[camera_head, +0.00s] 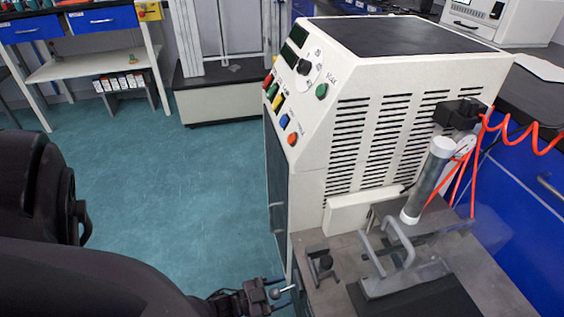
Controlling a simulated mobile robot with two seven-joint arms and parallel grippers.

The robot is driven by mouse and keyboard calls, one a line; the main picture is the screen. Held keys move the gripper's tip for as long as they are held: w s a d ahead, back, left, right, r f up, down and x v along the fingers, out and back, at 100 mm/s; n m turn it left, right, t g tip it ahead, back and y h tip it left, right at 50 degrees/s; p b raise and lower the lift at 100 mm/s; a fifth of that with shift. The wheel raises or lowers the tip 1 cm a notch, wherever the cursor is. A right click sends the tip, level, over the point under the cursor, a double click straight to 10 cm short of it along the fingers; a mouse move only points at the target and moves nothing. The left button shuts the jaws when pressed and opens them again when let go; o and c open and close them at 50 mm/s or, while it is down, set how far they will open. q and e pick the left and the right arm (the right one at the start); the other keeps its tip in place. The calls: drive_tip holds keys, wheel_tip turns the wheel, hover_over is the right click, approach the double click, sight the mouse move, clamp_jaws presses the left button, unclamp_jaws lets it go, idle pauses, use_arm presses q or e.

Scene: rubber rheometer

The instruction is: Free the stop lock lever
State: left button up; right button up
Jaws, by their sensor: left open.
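A small metal lever with a ball knob (275,293) sticks out from the left edge of the rheometer's grey worktop at the bottom of the head view; it looks like the stop lock lever. My left gripper (274,294) comes in from the left. It is open, with one finger above and one below the knob in the picture. I cannot tell whether either finger touches it. My right gripper is not in view.
The white rheometer cabinet (340,150) with coloured buttons rises behind the worktop (490,270). On the worktop are a black bracket (321,266), a grey bent handle (402,243) and an upright cylinder (428,182) with orange hoses. Open floor (180,200) lies to the left.

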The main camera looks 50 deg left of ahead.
use_arm(q)
drive_tip(key=shift+w, duration=0.1)
clamp_jaws()
idle(0.3)
drive_tip(key=shift+r, duration=0.1)
